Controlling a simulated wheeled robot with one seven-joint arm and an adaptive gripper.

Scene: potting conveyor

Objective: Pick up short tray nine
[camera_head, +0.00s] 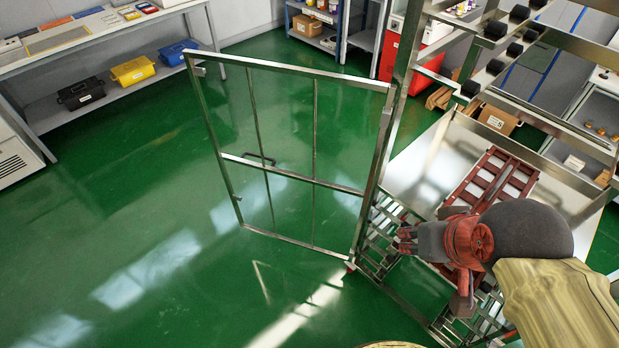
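A red-brown slatted tray (519,183) lies on a bare metal surface (420,167) at the right. I see no readable number on it, so I cannot tell if it is short tray nine. My gripper (405,240) is at the lower right, in front of the tray's near end and left of it in the picture. It points left, over the metal roller frame. My arm hides part of the tray's near end. The fingers are small and seen from above, so I cannot tell whether they are open or shut. No tray shows in them.
An open metal-framed door (295,173) stands left of the metal frame. A metal rack with black rollers (496,28) rises at the upper right. A workbench with black, yellow and blue bins (133,71) is at the upper left. The green floor (130,230) at left is clear.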

